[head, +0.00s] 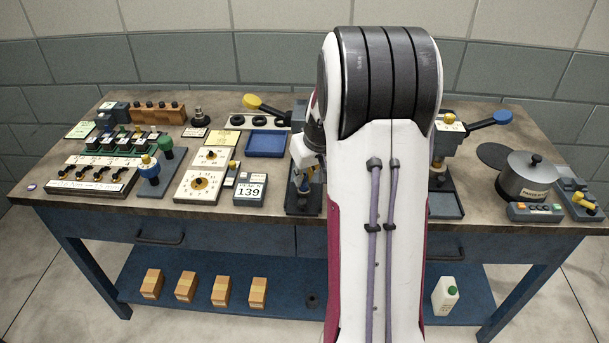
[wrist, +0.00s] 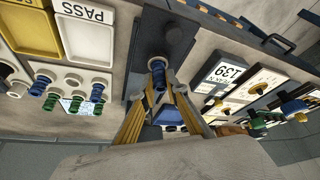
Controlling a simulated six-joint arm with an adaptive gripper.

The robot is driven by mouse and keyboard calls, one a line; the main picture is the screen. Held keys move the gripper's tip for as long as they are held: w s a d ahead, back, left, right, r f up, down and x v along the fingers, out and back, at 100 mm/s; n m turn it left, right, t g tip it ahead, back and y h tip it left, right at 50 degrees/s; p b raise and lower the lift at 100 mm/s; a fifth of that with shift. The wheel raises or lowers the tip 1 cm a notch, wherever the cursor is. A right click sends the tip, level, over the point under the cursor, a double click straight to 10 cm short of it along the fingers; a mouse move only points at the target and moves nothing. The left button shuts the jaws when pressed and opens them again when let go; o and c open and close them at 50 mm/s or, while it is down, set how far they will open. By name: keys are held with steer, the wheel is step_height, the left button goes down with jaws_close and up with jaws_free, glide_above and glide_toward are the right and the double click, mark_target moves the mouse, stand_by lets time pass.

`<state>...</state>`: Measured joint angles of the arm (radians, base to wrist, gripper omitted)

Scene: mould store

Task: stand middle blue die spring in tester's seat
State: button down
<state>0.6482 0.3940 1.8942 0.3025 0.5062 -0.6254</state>
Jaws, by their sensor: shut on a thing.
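My gripper (wrist: 158,72) is shut on a blue die spring (wrist: 158,66), which shows between the yellow fingertips in the wrist view. The spring is close to a dark round part (wrist: 154,45) on the tester's dark base (wrist: 178,28). I cannot tell whether the spring touches the seat. In the head view my gripper (head: 306,172) is at the tester, above its base (head: 303,205), and my arm hides part of the tester. Other blue springs (wrist: 97,92) and green springs stand in a white rack (wrist: 72,78) in the wrist view.
A display reading 139 (head: 250,191) and a blue tray (head: 266,143) are left of the tester. A white PASS tray (wrist: 87,35) and a yellow tray (wrist: 30,28) lie near the rack. A blue-handled press (head: 448,140) and a pot (head: 525,178) stand at right.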

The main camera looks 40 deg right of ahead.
steer(key=shift+f, duration=0.6)
stand_by(0.4)
steer(key=c, duration=1.5)
jaws_free()
steer(key=shift+r, duration=0.25)
steer(key=shift+r, duration=3.55)
